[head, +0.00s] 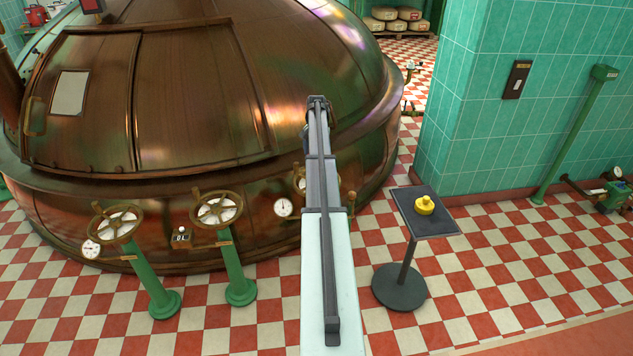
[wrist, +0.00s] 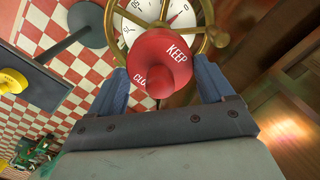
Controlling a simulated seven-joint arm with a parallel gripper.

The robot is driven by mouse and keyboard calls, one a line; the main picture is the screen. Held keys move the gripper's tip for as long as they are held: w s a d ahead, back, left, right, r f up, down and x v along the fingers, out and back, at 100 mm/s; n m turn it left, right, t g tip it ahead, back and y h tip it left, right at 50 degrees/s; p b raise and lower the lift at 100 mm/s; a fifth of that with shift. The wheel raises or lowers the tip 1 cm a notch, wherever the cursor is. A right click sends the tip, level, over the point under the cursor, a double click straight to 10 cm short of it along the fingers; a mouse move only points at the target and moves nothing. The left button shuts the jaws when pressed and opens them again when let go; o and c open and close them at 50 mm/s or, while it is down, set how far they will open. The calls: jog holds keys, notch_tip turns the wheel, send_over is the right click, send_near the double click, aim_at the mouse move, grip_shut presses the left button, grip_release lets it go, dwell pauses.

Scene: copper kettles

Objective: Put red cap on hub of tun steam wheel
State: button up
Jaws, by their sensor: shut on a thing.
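The red cap (wrist: 160,62), lettered "KEEP" and "CLO…", sits between the two blue-grey fingers of my gripper (wrist: 163,80) in the wrist view. My gripper is shut on it. A brass handwheel (wrist: 222,38) with a white dial face (wrist: 183,14) lies just beyond the cap. The cap covers the wheel's hub, so I cannot tell whether they touch. In the head view my arm hides the gripper and the cap. Only parts of a wheel show beside the arm, at its left edge (head: 299,178).
Two more brass handwheels (head: 117,222) (head: 217,209) stand on green posts to the left, before the copper vessel (head: 190,90). A dark pedestal stand (head: 441,227) at right bears a yellow cap (head: 425,205). Checkered floor around the stand is clear.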

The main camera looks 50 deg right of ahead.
jog(key=shift+m, duration=0.4)
jog(key=shift+f, duration=5)
jog(key=shift+f, duration=0.2)
jog(key=o, duration=1)
